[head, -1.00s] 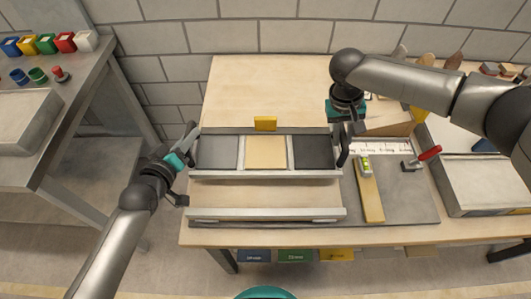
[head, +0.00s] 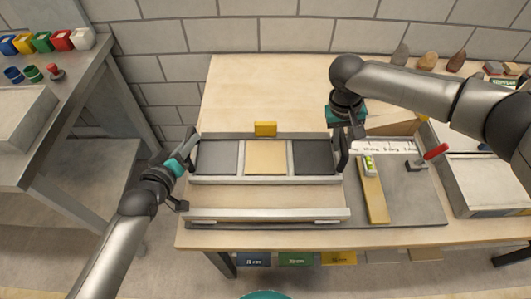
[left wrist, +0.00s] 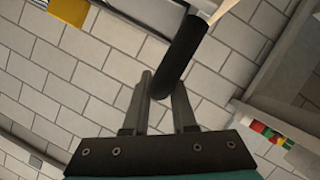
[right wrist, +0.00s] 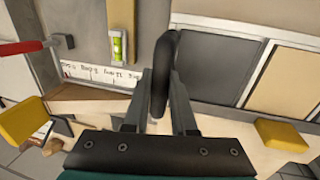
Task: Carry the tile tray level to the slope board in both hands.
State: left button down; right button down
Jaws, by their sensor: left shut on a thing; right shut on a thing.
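The tile tray (head: 240,181) is a pale metal frame holding dark, beige and dark tiles side by side, with a black upright handle at each end. It looks about level in the head view. My left gripper (head: 186,146) is shut on the left handle (left wrist: 182,58). My right gripper (head: 345,130) is shut on the right handle (right wrist: 162,75). The slope board (head: 405,210), apparently the grey board with a pale front rail (head: 265,214), lies in front of and below the tray. Any gap under the tray cannot be judged.
A yellow block (head: 265,129) shows behind the tray's middle. On the board's right are a wooden strip (head: 376,200) with a green level (head: 369,166) and a red-handled clamp (head: 436,151). A grey box (head: 490,185) stands further right.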

pick_arm(q)
jog(key=shift+w+a+f+b, duration=0.15)
jog(key=shift+f+b, duration=0.05)
jog(key=shift+b, duration=0.2)
pick_arm(e)
jog(key=shift+w+d+f, duration=0.15)
jog(key=shift+f, duration=0.25)
pick_arm(q)
jog(key=c, duration=1.2)
grip_release()
jog(key=shift+f, duration=0.3)
pick_arm(e)
jog(key=c, duration=1.2)
grip_release()
jog(key=shift+f, duration=0.1)
pick_arm(q)
jog(key=o, duration=0.4)
jog(key=shift+s, duration=0.2)
jog(key=shift+c, duration=0.2)
pick_arm(e)
jog(key=o, duration=0.4)
jog(key=shift+s, duration=0.2)
jog(key=shift+c, duration=0.2)
pick_arm(q)
jog(key=shift+o, duration=0.6)
pick_arm(e)
jog(key=shift+o, duration=0.6)
